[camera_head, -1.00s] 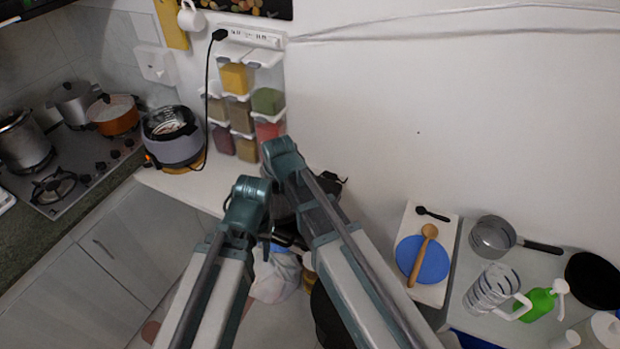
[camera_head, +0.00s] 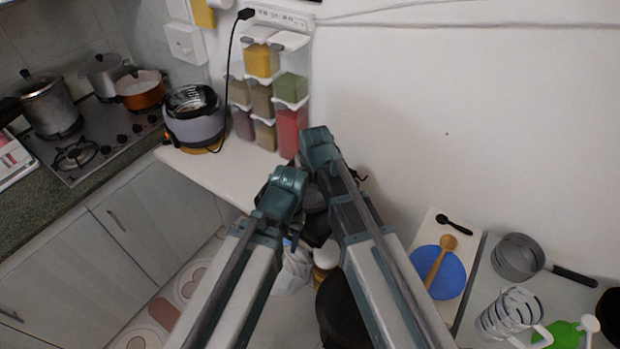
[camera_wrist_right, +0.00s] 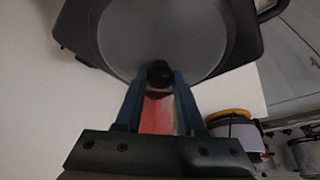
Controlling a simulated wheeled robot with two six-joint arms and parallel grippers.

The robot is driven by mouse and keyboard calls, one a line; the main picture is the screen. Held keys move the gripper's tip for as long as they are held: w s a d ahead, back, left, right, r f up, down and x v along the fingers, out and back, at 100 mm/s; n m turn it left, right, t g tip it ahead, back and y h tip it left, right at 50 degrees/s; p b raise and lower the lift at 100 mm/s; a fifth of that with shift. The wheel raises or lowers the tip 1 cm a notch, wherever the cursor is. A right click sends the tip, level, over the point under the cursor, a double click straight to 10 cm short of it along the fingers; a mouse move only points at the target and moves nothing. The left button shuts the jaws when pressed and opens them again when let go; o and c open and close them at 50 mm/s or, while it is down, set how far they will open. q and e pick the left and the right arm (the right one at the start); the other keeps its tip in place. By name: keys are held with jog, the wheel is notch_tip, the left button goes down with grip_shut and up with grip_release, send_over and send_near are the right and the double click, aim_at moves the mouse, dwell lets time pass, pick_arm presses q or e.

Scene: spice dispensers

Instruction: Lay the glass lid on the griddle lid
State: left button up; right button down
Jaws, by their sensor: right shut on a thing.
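In the right wrist view my right gripper (camera_wrist_right: 160,92) is shut on a small black knob, which I take to be that of the glass lid (camera_wrist_right: 159,75). Just beyond the fingertips is a dark, round-cornered griddle lid (camera_wrist_right: 80,28) with side handles and a round grey middle. The clear glass is hard to make out, and I cannot tell whether it touches the dark lid. In the head view my arms hide the right gripper and most of the griddle. Dark parts beyond the left arm may be my left gripper (camera_head: 316,228); its fingers are not clear.
A grey cooker (camera_head: 195,128) stands at the counter's left part. A blue plate with a wooden spoon (camera_head: 452,270) and a saucepan (camera_head: 515,258) lie at the right.

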jog(key=shift+d+r, duration=0.1)
jog(key=c, duration=0.5)
grip_release()
jog(key=shift+r, duration=0.1)
jog(key=p+v, duration=1.1)
jog(key=v, duration=0.1)
